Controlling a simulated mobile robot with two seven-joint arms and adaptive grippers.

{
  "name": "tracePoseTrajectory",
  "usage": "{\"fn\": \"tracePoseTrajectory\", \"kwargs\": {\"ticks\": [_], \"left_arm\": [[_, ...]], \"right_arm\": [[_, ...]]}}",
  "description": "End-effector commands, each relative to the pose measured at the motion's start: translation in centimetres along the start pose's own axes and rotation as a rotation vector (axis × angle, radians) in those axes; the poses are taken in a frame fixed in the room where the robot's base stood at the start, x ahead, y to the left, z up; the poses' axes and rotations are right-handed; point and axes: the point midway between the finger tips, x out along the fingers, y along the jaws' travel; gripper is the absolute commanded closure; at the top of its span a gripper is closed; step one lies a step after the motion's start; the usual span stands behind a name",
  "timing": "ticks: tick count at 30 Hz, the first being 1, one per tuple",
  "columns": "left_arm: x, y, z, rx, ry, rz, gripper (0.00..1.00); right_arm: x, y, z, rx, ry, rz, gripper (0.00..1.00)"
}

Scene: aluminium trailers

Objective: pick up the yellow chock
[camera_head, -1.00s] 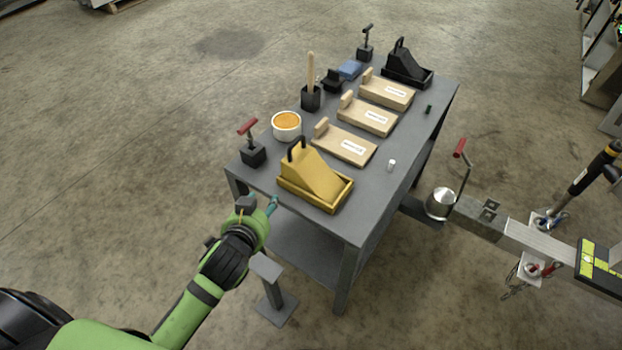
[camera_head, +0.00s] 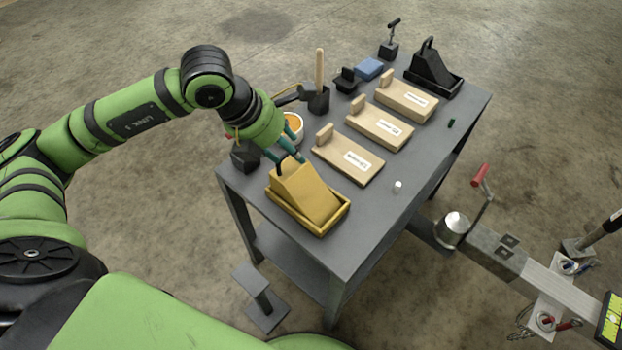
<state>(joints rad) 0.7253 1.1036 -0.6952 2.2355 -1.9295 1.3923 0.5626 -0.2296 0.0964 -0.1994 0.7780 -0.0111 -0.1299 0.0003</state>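The yellow chock (camera_head: 308,193) is a wedge that sits in a yellow tray (camera_head: 291,209) at the near end of the grey table (camera_head: 374,229). Its dark loop handle (camera_head: 279,167) stands at its upper left end and is partly covered by my gripper. My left gripper (camera_head: 289,160) comes in from the left and points down at the handle. Its two teal fingers are spread apart, with the tips close to the handle. I cannot tell whether they touch it. My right gripper is not in view.
A white cup with orange contents (camera_head: 293,122) is partly hidden behind my gripper. A black block (camera_head: 245,157) stands left of the chock. A trailer coupling (camera_head: 453,229) reaches the table's right side.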

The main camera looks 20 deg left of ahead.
Motion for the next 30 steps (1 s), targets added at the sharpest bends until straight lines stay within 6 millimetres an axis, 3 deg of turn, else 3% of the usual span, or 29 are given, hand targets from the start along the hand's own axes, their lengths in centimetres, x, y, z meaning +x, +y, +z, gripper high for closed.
{"fn": "tracePoseTrajectory", "kwargs": {"ticks": [1, 3, 6, 19, 28, 29, 30], "left_arm": [[-0.5, 1.5, -0.2, -0.001, 0.012, 0.064, 0.53], [-0.8, 2.8, -0.4, -0.006, 0.026, 0.118, 0.53], [-0.3, 3.5, -0.6, -0.008, 0.033, 0.145, 0.53], [5.3, 3.8, -0.6, -0.008, 0.035, 0.141, 0.53], [6.0, 3.8, -0.6, -0.007, 0.032, 0.141, 0.53], [6.0, 3.8, -0.6, -0.007, 0.032, 0.141, 0.57], [6.0, 3.8, -0.6, -0.007, 0.032, 0.141, 0.73]], "right_arm": [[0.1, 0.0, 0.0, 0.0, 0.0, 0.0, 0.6], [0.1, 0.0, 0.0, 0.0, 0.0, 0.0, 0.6], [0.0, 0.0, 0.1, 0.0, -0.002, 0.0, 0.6], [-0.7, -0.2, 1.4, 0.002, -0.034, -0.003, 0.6], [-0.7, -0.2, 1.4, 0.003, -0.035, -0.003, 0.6], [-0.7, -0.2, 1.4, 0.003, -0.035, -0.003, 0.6], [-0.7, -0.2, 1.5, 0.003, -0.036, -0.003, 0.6]]}}
